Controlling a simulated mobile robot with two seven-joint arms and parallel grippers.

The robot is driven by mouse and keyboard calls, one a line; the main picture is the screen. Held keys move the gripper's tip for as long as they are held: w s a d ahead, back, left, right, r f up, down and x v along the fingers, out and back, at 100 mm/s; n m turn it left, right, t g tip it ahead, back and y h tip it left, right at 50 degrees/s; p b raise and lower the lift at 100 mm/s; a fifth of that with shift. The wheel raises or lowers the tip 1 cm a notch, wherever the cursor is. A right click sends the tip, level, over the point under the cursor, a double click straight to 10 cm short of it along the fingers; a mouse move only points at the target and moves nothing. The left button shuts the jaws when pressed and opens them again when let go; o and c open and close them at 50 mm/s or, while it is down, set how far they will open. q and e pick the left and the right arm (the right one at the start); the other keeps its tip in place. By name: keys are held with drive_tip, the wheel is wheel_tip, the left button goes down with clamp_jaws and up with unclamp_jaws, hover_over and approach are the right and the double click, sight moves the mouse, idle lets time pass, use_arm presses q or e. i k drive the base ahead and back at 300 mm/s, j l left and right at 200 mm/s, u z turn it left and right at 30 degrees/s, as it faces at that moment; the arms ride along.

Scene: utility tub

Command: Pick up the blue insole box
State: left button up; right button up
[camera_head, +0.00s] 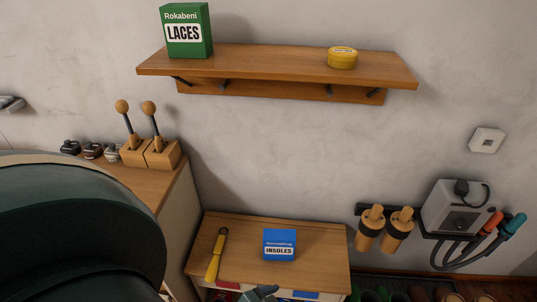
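The blue insole box (279,245), labelled "INSOLES", stands upright on the low wooden bench top (320,265). A large dark rounded part of my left arm fills the lower left. A small dark grey piece, seemingly the tip of my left gripper (262,292), shows at the bottom edge. It is in front of the bench and apart from the box in the picture. Most of it is cut off, so its opening is hidden. My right gripper is not in view.
A yellow-handled tool (216,254) lies left of the box. A taller cabinet (150,180) with wooden-knobbed tools stands at left. A wall shelf (270,68) holds a green laces box (186,31) and a yellow tin (342,58). Wall-mounted boot-dryer-like equipment (460,210) is at right.

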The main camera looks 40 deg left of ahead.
sight(277, 244)
drive_tip(key=u, duration=1.05)
